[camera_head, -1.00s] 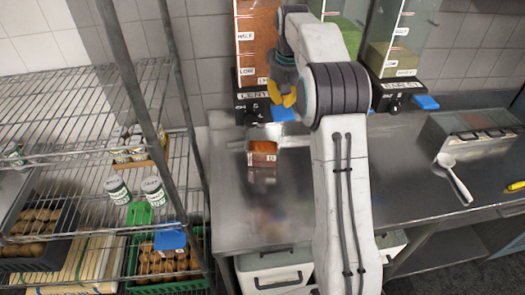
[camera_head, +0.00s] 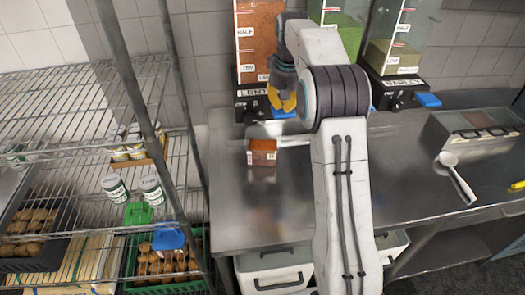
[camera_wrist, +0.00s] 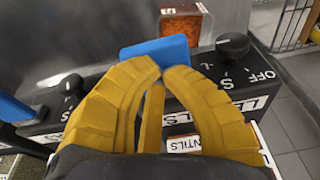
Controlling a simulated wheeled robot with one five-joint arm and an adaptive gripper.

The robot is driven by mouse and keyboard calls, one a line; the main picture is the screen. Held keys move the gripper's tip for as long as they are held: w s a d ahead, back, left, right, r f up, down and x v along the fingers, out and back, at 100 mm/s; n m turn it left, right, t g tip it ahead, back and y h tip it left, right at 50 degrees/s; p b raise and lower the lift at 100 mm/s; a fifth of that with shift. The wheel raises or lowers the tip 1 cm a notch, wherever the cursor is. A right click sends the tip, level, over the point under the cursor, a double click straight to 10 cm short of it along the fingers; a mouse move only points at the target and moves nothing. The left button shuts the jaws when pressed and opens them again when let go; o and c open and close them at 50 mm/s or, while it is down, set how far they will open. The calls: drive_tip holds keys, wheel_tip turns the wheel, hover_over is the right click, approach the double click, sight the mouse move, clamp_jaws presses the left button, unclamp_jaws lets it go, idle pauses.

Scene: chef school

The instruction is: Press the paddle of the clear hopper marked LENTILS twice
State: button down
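The LENTILS hopper (camera_head: 259,35) stands at the back of the counter, its clear bin full of orange-brown lentils. Its black base carries a label that my gripper partly covers in the head view. The blue paddle (camera_head: 283,114) sticks out at the front of the base, and it also shows in the wrist view (camera_wrist: 155,49). My gripper (camera_head: 283,106) points down just over the paddle. In the wrist view its yellow fingertips (camera_wrist: 164,68) are together and empty, right by the paddle's edge. I cannot tell if they touch it.
A small clear container with orange-brown contents (camera_head: 262,153) sits on the counter before the hopper. A green-filled hopper (camera_head: 340,35) and a BARLEY hopper (camera_head: 395,55) stand to the right. A wire shelf (camera_head: 85,150) is at the left. A white spoon (camera_head: 457,178) lies at the right.

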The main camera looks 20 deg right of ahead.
sight(283, 110)
drive_tip(key=shift+f+b, duration=1.05)
drive_tip(key=shift+f, duration=0.55)
drive_tip(key=shift+r, duration=0.2)
drive_tip(key=shift+r+p, duration=1.45)
drive_tip(key=shift+p, duration=0.2)
drive_tip(key=shift+r+p, duration=0.45)
drive_tip(key=shift+r, duration=0.95)
drive_tip(key=shift+r, duration=2.5)
